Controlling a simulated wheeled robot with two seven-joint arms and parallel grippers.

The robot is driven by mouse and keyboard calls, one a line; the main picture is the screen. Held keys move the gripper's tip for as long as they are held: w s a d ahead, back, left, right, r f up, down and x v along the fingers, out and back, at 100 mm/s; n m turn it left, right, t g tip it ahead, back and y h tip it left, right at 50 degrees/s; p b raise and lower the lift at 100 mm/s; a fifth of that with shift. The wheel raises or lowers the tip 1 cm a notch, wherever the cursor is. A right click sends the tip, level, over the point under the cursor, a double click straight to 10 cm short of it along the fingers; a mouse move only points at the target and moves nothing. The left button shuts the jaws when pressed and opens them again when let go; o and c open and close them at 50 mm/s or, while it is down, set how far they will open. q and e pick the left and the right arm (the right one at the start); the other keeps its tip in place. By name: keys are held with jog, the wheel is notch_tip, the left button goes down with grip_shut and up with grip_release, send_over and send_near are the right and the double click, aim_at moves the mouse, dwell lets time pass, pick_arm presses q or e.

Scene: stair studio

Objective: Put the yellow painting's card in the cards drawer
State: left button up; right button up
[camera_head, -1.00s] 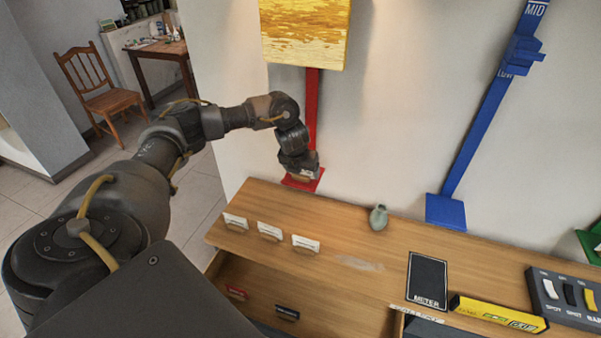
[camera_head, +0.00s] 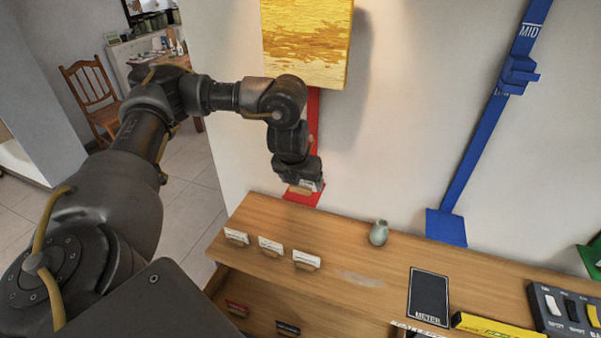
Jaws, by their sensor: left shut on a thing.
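The yellow painting (camera_head: 306,42) hangs at the top of a red stand (camera_head: 314,115) against the wall. My left gripper (camera_head: 306,180) is in front of the stand's red foot (camera_head: 303,197), beyond the table's back left corner. It is shut on a small white card with a wooden base (camera_head: 301,190), mostly hidden by the fingers. A drawer (camera_head: 260,312) under the table's left part is open. My right gripper is out of view.
Several white cards in wooden holders, one here (camera_head: 306,260), stand along the table's left part.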

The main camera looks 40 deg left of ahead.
aim_at(303, 188)
pick_arm(q)
jog(key=shift+s+d+r, duration=0.35)
jog(key=shift+s+d, duration=0.15)
jog(key=shift+s, duration=0.15)
jog(key=shift+s+d+r, duration=0.35)
jog(key=shift+s+d, duration=0.15)
jog(key=shift+s, duration=0.15)
jog(key=shift+d+f+n+y, duration=0.3)
jog(key=shift+d+n, duration=0.05)
jog(key=shift+n, duration=0.45)
jog(key=s+d+n+g+b, duration=0.1)
jog(key=d+n+g+b, duration=0.1)
jog(key=n, duration=0.8)
jog(key=s+d+f+n+g+h+b, duration=0.1)
jog(key=s+d+n+g+b, duration=0.1)
jog(key=d+n+g, duration=0.2)
jog(key=s+d+f+n+g+h+b, duration=0.1)
jog(key=d+n, duration=0.7)
jog(key=n, duration=0.8)
jog(key=shift+s+n+g+b, duration=0.3)
jog(key=shift+s+g+b, duration=0.4)
jog(key=shift+g, duration=0.3)
